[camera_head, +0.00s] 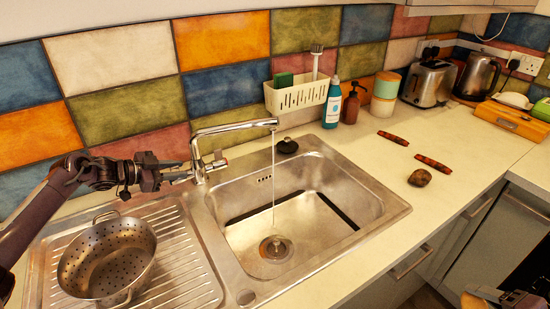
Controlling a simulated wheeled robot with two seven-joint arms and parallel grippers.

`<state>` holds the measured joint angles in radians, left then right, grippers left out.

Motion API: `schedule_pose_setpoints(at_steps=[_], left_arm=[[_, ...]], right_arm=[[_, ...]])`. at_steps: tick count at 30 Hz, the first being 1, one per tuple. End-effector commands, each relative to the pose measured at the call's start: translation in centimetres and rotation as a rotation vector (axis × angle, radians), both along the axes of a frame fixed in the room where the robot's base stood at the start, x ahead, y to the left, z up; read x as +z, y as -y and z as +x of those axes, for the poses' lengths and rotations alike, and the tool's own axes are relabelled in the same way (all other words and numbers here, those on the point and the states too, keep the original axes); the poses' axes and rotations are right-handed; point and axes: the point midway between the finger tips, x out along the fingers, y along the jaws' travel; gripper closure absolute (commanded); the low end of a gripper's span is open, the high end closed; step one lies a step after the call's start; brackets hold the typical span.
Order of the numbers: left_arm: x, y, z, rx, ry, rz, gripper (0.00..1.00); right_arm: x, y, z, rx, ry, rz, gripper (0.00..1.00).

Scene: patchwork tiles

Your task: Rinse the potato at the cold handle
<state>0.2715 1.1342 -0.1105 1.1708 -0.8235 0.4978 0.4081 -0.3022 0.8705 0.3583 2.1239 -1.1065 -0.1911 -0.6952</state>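The potato (420,177) is small, brown and roundish, and lies on the counter right of the sink. The chrome faucet (236,126) runs a thin stream of water into the sink basin (300,225). A small handle (216,162) shows on the right side of the faucet's base. My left gripper (184,174) reaches in from the left, with its tips close beside the left side of the faucet base. Whether it touches a handle there is hard to see, as is its finger gap. A dark part at the bottom right (510,297) seems to be my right gripper, mostly cut off.
A colander (108,262) stands on the drainboard (180,262). Two reddish-brown bars (393,138) (433,164) lie near the potato. The toaster (428,84) and kettle (476,76) stand farther back.

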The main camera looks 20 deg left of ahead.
Motion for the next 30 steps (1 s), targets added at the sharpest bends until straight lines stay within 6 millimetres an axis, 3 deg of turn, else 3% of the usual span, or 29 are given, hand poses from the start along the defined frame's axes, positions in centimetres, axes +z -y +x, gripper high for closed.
schedule_pose_setpoints(at_steps=[1, 6, 14, 30], left_arm=[[0.0, 0.0, 0.0, 0.0, 0.0, 0.0, 0.77], [0.0, 0.0, 0.0, 0.0, 0.001, -0.001, 0.99], [0.0, 0.0, 0.1, 0.0, -0.005, -0.007, 1.0], [0.1, -1.0, 0.9, 0.001, -0.162, -0.211, 1.0]], right_arm=[[0.0, 0.0, 0.0, 0.0, 0.001, 0.001, 0.57], [0.0, 0.0, 0.0, 0.0, 0.001, 0.001, 0.57], [-0.2, 0.0, 0.0, 0.0, 0.001, 0.001, 0.57], [-3.5, 0.0, 0.0, 0.0, 0.001, 0.001, 0.57]])
